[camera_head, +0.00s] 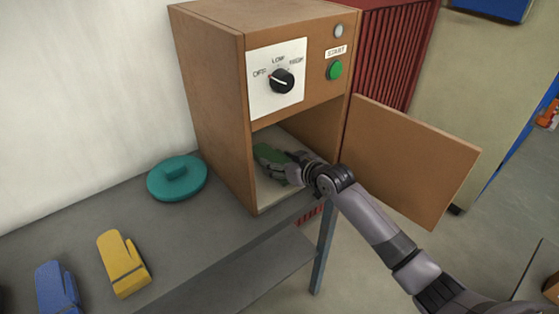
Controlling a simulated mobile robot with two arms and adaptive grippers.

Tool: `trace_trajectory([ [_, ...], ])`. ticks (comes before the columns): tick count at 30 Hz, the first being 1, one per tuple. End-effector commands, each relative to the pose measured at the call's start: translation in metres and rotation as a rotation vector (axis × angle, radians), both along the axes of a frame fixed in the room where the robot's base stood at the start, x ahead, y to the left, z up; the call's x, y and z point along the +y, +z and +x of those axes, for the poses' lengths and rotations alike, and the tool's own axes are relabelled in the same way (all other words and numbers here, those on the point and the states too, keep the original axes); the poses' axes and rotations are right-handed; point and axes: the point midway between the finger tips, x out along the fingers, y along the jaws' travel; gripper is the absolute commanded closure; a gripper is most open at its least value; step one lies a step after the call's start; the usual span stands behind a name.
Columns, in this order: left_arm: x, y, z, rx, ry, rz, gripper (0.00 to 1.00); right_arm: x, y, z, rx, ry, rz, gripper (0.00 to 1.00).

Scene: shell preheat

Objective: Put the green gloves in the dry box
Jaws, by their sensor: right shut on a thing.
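The brown dry box (209,95) stands on the grey bench with its door (408,160) swung open to the right. My right gripper (290,168) reaches in through the opening and is shut on the green gloves (268,156). The gloves are inside the box, close above or touching its pale floor; I cannot tell which. The gripper hides part of them. My left gripper is not in view.
The grey bench (200,225) also holds a teal round lid (177,182), a yellow glove (122,262) and a blue glove (57,288). The box front has a dial (281,81) and a green start button (334,70). The open door stands close beside my right arm.

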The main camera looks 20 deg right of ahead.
Motion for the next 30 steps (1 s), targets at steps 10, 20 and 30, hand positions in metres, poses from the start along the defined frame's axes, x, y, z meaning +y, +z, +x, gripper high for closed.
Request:
trace_trajectory([
  [10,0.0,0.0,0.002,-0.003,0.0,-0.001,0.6,0.0,-0.002,0.0,0.002,0.0,-0.001,0.21],
  [20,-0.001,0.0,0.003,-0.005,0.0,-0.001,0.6,0.0,-0.001,0.0,0.001,0.0,0.0,0.2],
  [30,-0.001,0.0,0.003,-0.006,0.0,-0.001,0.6,-0.014,0.015,-0.036,0.001,-0.001,-0.002,0.2],
])
